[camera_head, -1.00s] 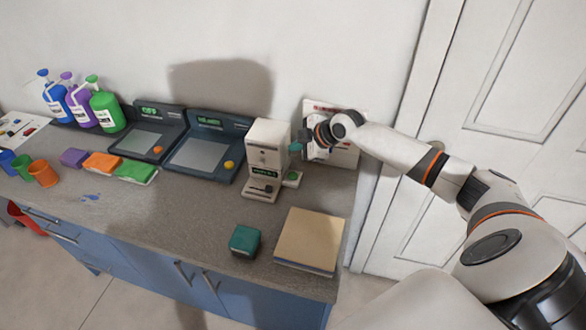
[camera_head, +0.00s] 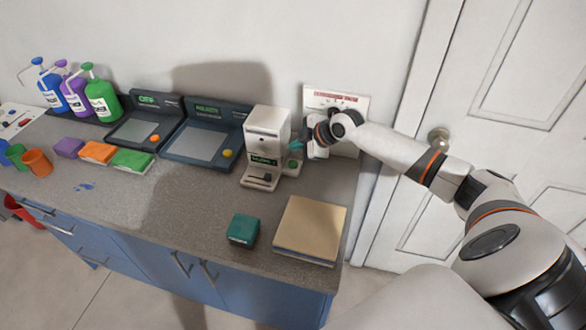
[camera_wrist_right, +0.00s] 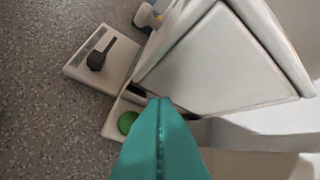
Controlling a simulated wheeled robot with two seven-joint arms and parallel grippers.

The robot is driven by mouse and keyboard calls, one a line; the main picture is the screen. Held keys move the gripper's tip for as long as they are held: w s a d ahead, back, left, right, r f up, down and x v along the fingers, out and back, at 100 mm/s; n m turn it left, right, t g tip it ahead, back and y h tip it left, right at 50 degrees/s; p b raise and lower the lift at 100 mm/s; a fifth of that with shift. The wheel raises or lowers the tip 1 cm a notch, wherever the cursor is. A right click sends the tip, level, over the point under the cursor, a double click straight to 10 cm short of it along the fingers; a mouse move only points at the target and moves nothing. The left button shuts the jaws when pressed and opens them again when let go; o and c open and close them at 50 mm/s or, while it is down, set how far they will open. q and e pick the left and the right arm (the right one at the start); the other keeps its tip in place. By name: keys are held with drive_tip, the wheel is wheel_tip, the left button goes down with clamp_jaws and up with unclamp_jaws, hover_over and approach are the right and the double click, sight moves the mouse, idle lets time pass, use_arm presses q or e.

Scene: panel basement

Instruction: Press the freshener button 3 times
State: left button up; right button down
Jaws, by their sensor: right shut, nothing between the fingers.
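The freshener appears to be the white box-shaped device (camera_head: 267,138) on the counter against the wall. A green button (camera_head: 292,164) sits on a small white base at its right side; it also shows in the right wrist view (camera_wrist_right: 127,122). My right gripper (camera_head: 296,146) is shut and empty, its teal fingertips just above the button beside the device. In the right wrist view the shut fingertips (camera_wrist_right: 160,102) partly cover the button's base, and a gap or touch cannot be told. My left gripper is out of view.
A white panel (camera_head: 352,101) is on the wall behind my right gripper. Two dark consoles (camera_head: 205,145) stand left of the device. A teal box (camera_head: 243,229) and a tan-topped block (camera_head: 311,226) lie in front. A door (camera_head: 510,150) is at right.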

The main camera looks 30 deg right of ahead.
sight(296, 165)
drive_tip(key=shift+f+b, duration=1)
drive_tip(key=shift+f, duration=0.9)
idle(0.4)
drive_tip(key=shift+f, duration=0.4)
drive_tip(key=shift+f+b, duration=0.5)
drive_tip(key=shift+b, duration=0.15)
idle(0.4)
drive_tip(key=shift+r, duration=0.1)
drive_tip(key=shift+r+p, duration=0.7)
drive_tip(key=shift+r, duration=0.1)
wheel_tip(296, 165, up, 5)
drive_tip(key=p, duration=0.4)
drive_tip(key=shift+r, duration=0.1)
